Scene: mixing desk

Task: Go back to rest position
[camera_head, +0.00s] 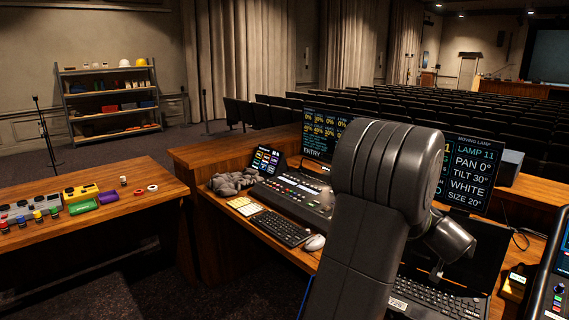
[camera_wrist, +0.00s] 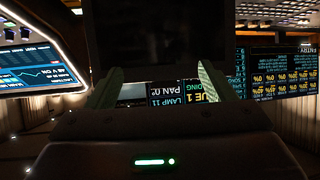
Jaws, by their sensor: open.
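My arm rises in front of the mixing desk (camera_head: 225,200) in the head view and bends over at the top. My gripper (camera_wrist: 158,85) shows in the wrist view with its two pale fingers wide apart and nothing seen held between them. In the head view the wrist end points down over the laptop (camera_head: 440,295), and the fingers are mostly hidden or too dark to make out. The wrist view is upside down. A dark panel fills its upper middle, with the lamp screen (camera_wrist: 180,95) below it.
The lamp screen (camera_head: 468,170) and the cue screen (camera_head: 318,130) stand behind my arm. A keyboard (camera_head: 280,228), a mouse (camera_head: 314,243) and a lit console (camera_head: 556,285) lie around it. A side table (camera_head: 100,225) with coloured items stands at left.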

